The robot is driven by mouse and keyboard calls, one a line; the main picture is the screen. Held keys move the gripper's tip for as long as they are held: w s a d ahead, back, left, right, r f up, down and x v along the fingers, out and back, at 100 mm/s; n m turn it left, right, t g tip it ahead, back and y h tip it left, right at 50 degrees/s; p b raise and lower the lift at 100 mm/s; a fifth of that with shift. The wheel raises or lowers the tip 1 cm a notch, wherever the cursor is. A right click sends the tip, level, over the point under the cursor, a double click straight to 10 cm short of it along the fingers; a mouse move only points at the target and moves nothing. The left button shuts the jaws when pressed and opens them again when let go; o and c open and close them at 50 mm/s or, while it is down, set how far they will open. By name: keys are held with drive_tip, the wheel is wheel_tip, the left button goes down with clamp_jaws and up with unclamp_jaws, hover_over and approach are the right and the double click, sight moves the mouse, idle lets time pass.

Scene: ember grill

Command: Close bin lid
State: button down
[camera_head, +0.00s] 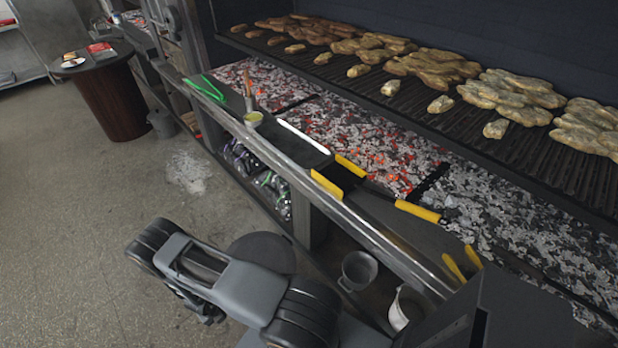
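No bin with a clearly recognisable lid shows in the head view. A small dark grey bin or bucket (162,123) stands on the floor beside the round brown table at the upper left; I cannot tell whether it has a lid. A dark upright panel (545,305) fills the lower right corner, cut off by the frame edge; I cannot tell what it belongs to. A dark round disc (262,251) shows low behind my arm, and its nature is unclear. My arm's grey and black links cross the lower middle. My gripper's fingers cannot be made out.
The long grill counter (300,185) runs diagonally, with embers below and meat on the grate (450,110). Yellow-handled tools (327,184) lie along its edge. Metal buckets (358,270) stand underneath. The brown table (110,95) is upper left; the floor (70,240) at left is open.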

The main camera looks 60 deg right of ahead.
drive_tip(key=shift+s+f+b, duration=0.25)
drive_tip(key=shift+f+b, duration=0.05)
drive_tip(key=shift+f, duration=0.35)
drive_tip(key=shift+s, duration=0.25)
drive_tip(key=w+a+r+p, duration=0.2)
drive_tip(key=a+r+p, duration=0.3)
drive_tip(key=a+r, duration=0.2)
drive_tip(key=shift+a+r, duration=0.4)
drive_tip(key=shift+a, duration=1)
drive_tip(key=shift+w, duration=0.15)
